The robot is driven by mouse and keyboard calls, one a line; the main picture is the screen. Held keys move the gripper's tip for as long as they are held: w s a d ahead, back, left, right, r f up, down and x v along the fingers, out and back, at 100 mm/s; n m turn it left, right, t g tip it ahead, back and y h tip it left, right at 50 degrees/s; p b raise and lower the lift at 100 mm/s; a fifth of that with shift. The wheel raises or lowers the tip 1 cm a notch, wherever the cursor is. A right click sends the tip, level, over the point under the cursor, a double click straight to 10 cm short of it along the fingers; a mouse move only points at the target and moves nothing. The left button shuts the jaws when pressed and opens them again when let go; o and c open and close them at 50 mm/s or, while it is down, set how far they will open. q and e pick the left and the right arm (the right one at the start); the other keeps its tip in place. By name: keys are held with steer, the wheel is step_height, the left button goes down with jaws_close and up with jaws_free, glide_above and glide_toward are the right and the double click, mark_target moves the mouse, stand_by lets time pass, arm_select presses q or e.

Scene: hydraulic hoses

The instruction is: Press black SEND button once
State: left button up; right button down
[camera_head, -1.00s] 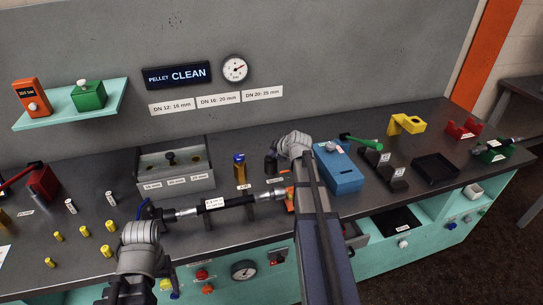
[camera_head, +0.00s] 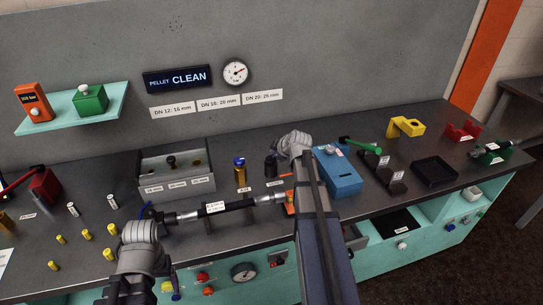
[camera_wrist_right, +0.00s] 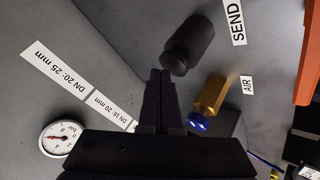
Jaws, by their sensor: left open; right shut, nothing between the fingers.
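The black SEND button (camera_wrist_right: 187,45) is a dark rounded cylinder beside the SEND label (camera_wrist_right: 236,20) in the right wrist view. My right gripper (camera_wrist_right: 158,73) is shut and empty, its fingertips close to the near end of the button. I cannot tell if they touch. In the head view the dark shape of the button (camera_head: 270,167) shows beside my right wrist, which hides much of the right gripper.
A brass AIR post with a blue top (camera_head: 240,170) stands left of the button. A blue box (camera_head: 338,172) stands to its right. A hose (camera_head: 225,207) lies in front. The wall display (camera_head: 176,77) reads PELLET CLEAN, with a gauge (camera_head: 235,72) next to it.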

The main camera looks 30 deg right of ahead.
mark_target(273, 160)
step_height(273, 160, up, 5)
steer(key=p, duration=0.4)
steer(key=shift+f, duration=0.1)
stand_by(0.6)
